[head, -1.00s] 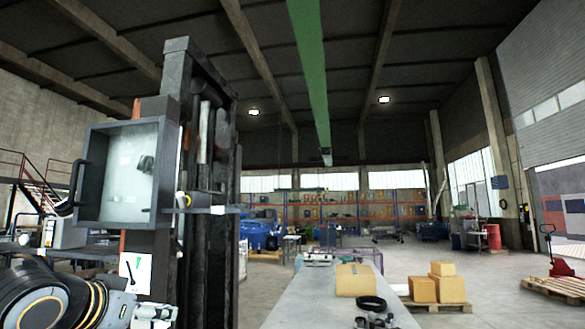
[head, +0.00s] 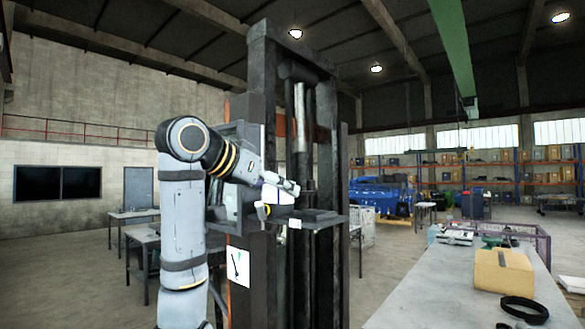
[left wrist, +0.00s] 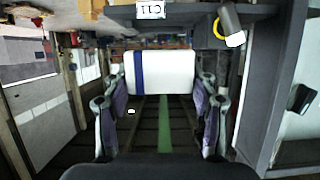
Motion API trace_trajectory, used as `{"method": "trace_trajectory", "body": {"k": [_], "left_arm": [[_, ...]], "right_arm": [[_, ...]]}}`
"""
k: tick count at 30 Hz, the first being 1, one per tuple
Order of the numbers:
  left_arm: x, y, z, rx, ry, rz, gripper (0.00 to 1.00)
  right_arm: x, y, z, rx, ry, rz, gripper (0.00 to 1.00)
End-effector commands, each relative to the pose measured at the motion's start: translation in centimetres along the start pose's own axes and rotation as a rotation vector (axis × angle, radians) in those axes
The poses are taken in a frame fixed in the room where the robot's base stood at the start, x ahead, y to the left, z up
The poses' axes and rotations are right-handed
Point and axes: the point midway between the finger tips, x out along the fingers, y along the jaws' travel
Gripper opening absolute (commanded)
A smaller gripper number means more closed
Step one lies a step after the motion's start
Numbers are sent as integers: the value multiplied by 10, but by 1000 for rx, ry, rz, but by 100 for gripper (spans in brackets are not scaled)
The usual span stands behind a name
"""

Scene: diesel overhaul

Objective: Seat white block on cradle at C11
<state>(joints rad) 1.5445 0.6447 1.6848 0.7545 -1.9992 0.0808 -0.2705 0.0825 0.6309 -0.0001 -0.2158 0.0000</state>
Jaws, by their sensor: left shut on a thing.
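My left gripper (head: 284,184) is shut on the white block, in front of the dark lift-like column. In the left wrist view the white block (left wrist: 175,72), with a dark blue band, lies between the two fingers of my left gripper (left wrist: 160,92). A dark ledge (head: 325,217) juts from the column at about the block's height. Its white tag (head: 295,224) reads C11 in the left wrist view (left wrist: 150,10). The block looks apart from the ledge; the exact gap and the cradle's seat cannot be told. My right gripper is not in view.
A yellow-ringed part (head: 263,211) sits by the ledge, close to my gripper. The dark column (head: 262,90) rises behind. A grey open box on it is mostly hidden by my arm. A long table (head: 440,285) with a cardboard box (head: 503,270) stands at right.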

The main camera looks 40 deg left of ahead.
Motion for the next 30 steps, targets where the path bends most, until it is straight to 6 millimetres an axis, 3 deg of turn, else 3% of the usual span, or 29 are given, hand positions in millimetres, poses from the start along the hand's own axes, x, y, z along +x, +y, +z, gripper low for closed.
{"method": "trace_trajectory", "body": {"k": [5, 10, 13, 22, 30], "left_arm": [[-1, -1, -1, 0, -1, 1, 30], [12, 0, 0, -2, 0, 5, 30], [26, 1, -1, -1, -3, 5, 30], [66, 0, -13, -1, -4, 1, 30], [102, 0, -15, -1, -3, 2, 30]], "right_arm": [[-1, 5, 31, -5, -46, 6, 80], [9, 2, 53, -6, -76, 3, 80], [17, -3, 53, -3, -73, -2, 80], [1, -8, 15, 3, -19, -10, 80], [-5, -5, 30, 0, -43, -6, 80]]}}
